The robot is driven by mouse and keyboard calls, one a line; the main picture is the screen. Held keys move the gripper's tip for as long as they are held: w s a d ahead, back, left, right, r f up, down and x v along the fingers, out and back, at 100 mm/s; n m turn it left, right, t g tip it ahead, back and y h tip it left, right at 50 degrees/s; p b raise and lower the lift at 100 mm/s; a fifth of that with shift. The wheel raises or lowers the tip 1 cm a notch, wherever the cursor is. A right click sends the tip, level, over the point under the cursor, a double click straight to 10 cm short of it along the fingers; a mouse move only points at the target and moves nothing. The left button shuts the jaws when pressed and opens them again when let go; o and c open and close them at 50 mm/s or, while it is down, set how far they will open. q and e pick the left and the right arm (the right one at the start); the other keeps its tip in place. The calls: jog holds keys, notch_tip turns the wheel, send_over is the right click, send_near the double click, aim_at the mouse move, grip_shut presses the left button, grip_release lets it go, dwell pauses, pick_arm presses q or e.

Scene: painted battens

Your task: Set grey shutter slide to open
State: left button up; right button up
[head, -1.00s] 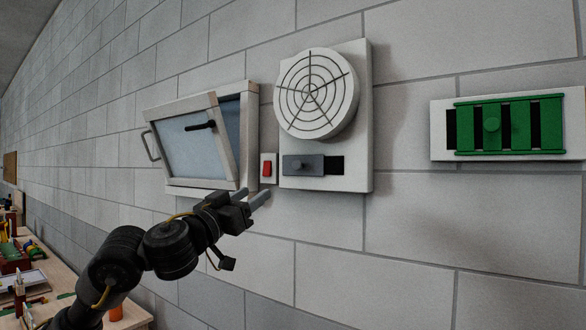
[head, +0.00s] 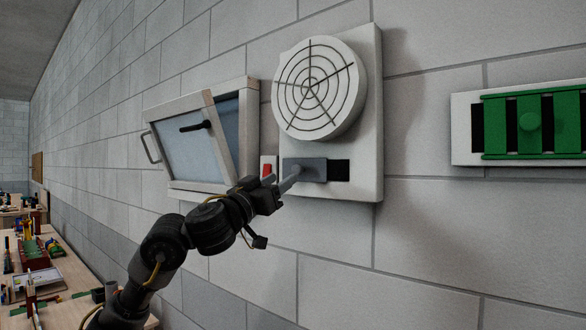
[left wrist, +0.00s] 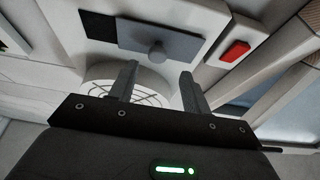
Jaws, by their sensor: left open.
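The grey shutter slide (head: 312,169) is a flat plate with a round knob, set in the white fan panel (head: 365,120) below the round grille. It covers the left part of its slot, and a dark opening (head: 339,170) shows at its right. In the left wrist view the slide (left wrist: 178,42) and its knob (left wrist: 157,52) lie just beyond my fingertips. My left gripper (head: 290,180) is at the slide's left part, near the knob. In the wrist view its fingers (left wrist: 158,80) stand apart with nothing between them, the knob ahead of the gap. My right gripper is not in view.
A red rocker switch (head: 267,169) sits just left of the panel and close to my gripper. A tilted framed window (head: 205,140) is farther left. A green slatted vent (head: 530,122) is on the wall at right. A cluttered bench (head: 60,275) stands at lower left.

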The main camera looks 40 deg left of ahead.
aim_at(296, 171)
pick_arm(q)
jog(key=x, duration=0.2)
jog(key=p+x, duration=0.1)
jog(key=x, duration=0.1)
jog(key=shift+w+d, duration=0.2)
jog(key=shift+w, duration=0.25)
jog(key=shift+w+r, duration=0.15)
jog(key=shift+w, duration=0.25)
jog(key=shift+p, duration=0.3)
grip_shut()
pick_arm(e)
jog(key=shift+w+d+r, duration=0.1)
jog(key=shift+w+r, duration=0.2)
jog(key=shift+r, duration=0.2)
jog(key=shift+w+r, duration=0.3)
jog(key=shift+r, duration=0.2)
